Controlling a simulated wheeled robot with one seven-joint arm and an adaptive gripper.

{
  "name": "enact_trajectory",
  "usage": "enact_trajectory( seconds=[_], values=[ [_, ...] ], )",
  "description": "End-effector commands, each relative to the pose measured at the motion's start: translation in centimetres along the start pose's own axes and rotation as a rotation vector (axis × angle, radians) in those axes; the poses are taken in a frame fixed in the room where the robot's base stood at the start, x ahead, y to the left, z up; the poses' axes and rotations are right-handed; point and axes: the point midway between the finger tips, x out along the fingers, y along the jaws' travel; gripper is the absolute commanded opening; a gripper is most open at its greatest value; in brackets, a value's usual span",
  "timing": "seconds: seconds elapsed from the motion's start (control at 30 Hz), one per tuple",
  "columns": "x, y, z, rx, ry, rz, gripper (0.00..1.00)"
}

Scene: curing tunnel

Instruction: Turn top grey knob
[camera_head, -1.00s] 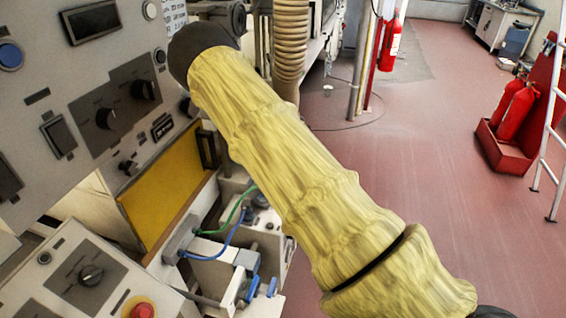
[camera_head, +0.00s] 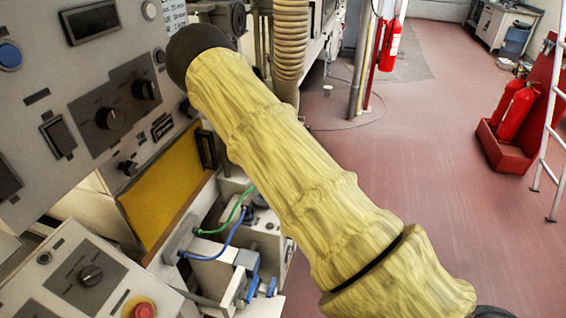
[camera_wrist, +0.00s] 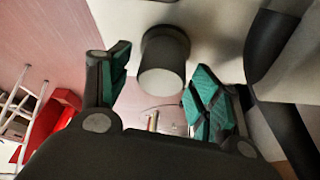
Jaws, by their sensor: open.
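In the wrist view a grey round knob (camera_wrist: 162,68) stands out from a pale panel (camera_wrist: 215,25), at the top middle. My gripper (camera_wrist: 159,63) is open, with one teal-padded finger to the left of the knob and one to the right. Gaps show between the knob and both pads, so neither finger appears to touch it. In the head view my yellow-sleeved arm reaches up to the panel's right side. My gripper and the grey knob are hidden there behind the arm's dark end.
The control panel (camera_head: 35,95) carries black knobs (camera_head: 107,118), a blue button (camera_head: 9,56) and a display. Below are a console with a red button (camera_head: 143,311) and cabled boxes. A ribbed hose (camera_head: 290,40) hangs close beside the arm.

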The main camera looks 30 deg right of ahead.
Motion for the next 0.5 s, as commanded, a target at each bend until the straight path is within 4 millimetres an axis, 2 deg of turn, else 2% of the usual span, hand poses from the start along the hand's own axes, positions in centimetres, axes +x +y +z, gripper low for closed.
enact_trajectory(
  seconds=[0.17,0.5],
  values=[
    [-1.3,0.0,0.0,0.000,0.000,-0.001,0.63],
    [-7.0,-0.1,-0.1,0.000,0.001,-0.002,0.63]
  ],
)
